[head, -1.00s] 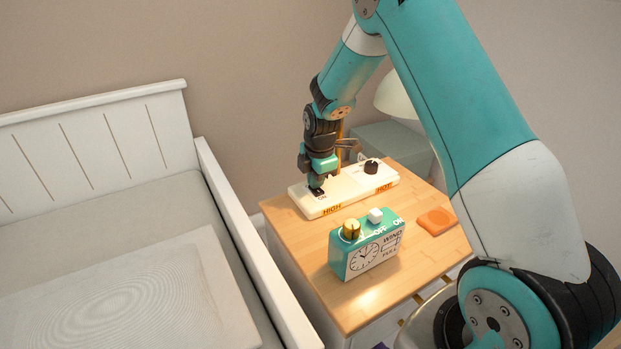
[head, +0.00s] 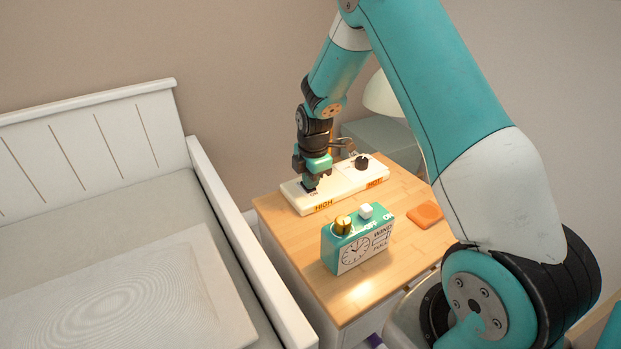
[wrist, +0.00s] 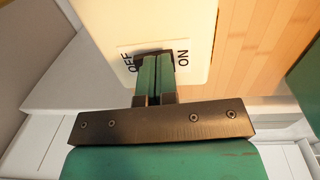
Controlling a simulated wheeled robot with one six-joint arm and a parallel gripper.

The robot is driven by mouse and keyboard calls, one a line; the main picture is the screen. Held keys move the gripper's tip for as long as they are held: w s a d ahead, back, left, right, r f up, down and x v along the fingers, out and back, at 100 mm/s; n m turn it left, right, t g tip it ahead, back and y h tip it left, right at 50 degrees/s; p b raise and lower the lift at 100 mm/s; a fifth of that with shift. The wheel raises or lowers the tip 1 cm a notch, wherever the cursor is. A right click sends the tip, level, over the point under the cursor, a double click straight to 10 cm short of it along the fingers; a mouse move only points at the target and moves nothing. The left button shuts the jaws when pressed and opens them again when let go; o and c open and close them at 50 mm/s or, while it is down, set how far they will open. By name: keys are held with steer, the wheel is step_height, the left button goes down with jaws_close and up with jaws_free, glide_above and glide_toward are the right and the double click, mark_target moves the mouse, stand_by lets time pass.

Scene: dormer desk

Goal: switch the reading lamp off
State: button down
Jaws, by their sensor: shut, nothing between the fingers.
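The reading lamp's pale domed shade (head: 381,96) is partly hidden behind my arm. A long white control panel (head: 340,182) lies on the wooden top of the bedside cabinet, with a small dark switch (head: 304,186) at its left end. In the wrist view, OFF and ON labels flank the switch on the panel (wrist: 185,22). My gripper (head: 311,186) is shut and empty, pointing down at the switch. In the wrist view, its fingertips (wrist: 156,56) sit between the labels and cover most of the switch. Whether they touch it, and its position, I cannot tell.
The panel also carries a black knob (head: 362,162) near HOT. A teal clock box (head: 357,245) with a brass knob and white button stands in front. An orange coaster (head: 425,214) lies at right. A white bed (head: 225,215) borders the cabinet at left.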

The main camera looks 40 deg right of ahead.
steer(key=shift+a+r, duration=0.1)
steer(key=shift+r+p, duration=0.35)
steer(key=shift+p, duration=0.05)
step_height(320, 180, up, 13)
steer(key=s+p, duration=0.2)
steer(key=p, duration=0.2)
steer(key=w+p, duration=0.1)
steer(key=p, duration=0.2)
steer(key=shift+w+r+t, duration=0.15)
steer(key=shift+t, duration=0.25)
